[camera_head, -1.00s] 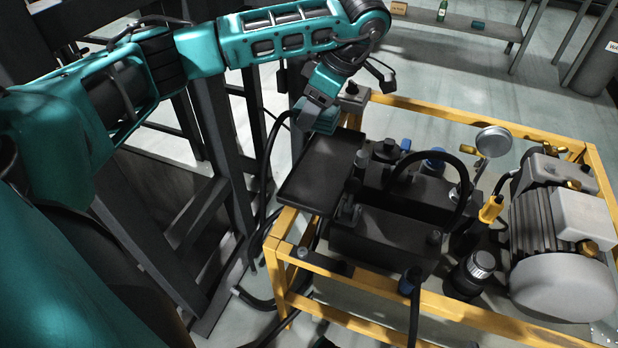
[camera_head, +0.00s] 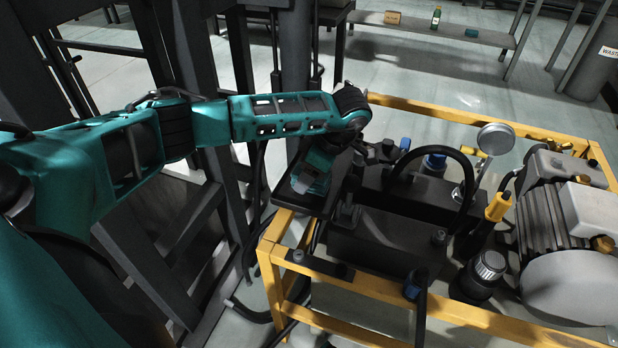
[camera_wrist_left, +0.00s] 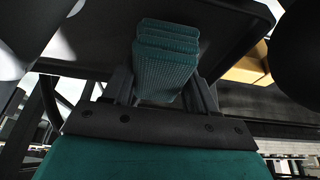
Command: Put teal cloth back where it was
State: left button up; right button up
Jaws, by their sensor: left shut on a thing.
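The teal cloth (camera_wrist_left: 165,50) is a folded, ribbed stack in the left wrist view, pinched between the two dark fingers of my left gripper (camera_wrist_left: 160,88). In the head view my left gripper (camera_head: 308,182) points down over the black tray (camera_head: 283,194) at the left end of the yellow-framed machine. I cannot make out the cloth there apart from the teal hand. In the wrist view a dark flat surface with a rounded rim (camera_wrist_left: 262,14) lies just beyond the cloth. I cannot tell whether the cloth touches it. My right gripper is not in view.
Right of the tray stand black machine blocks (camera_head: 385,240), a curved black hose, a gauge (camera_head: 495,139) and a grey motor (camera_head: 550,215) inside the yellow frame (camera_head: 350,282). Dark upright posts (camera_head: 295,75) stand close behind my left arm. A shelf (camera_head: 430,31) with small items is at the back.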

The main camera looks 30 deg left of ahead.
pick_arm(q)
jog(key=shift+f, duration=0.2)
jog(key=shift+f, duration=0.15)
jog(key=o, duration=0.9)
jog(key=shift+o, duration=0.2)
